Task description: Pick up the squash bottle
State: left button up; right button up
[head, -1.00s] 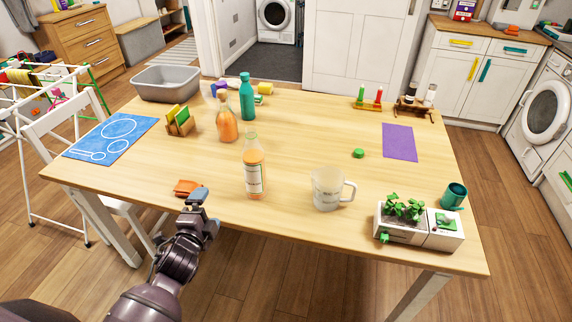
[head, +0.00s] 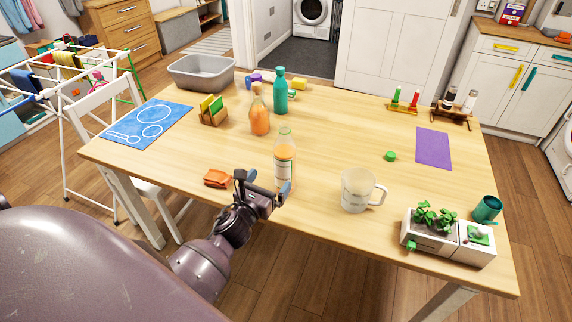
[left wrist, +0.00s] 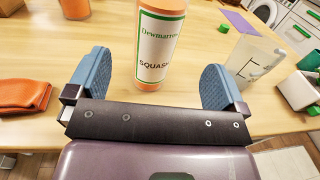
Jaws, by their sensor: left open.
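The squash bottle (head: 285,158), clear with orange contents and a white label, stands upright near the front edge of the table (head: 330,120). Its label, reading "SQUASH", faces me in the left wrist view (left wrist: 158,48). My left gripper (head: 263,184) is open and empty at the table's front edge, just in front of the bottle. In the left wrist view the bottle's lower part appears between the two blue fingertips (left wrist: 155,78), with gaps on both sides. I cannot tell how far it is between them. My right gripper is not in view.
An orange cloth (head: 217,178) lies left of the gripper. A clear jug (head: 356,190) stands to the right, with a planter (head: 432,238) beyond. Another orange bottle (head: 259,115) and a teal bottle (head: 280,92) stand behind. A green lid (head: 390,156) lies on clear tabletop.

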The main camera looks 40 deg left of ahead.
aim_at(285, 159)
pick_arm(q)
jog(key=shift+w+a+f, duration=0.1)
jog(key=shift+w+a, duration=0.2)
jog(key=shift+w, duration=1.4)
jog(key=shift+w+a+r, duration=0.1)
jog(key=shift+w+a, duration=0.15)
jog(key=shift+w, duration=1.4)
jog(key=shift+w+a+f, duration=0.1)
jog(key=shift+w+a, duration=0.2)
jog(key=shift+w, duration=1.4)
jog(key=shift+c, duration=0.3)
jog(key=c, duration=1.3)
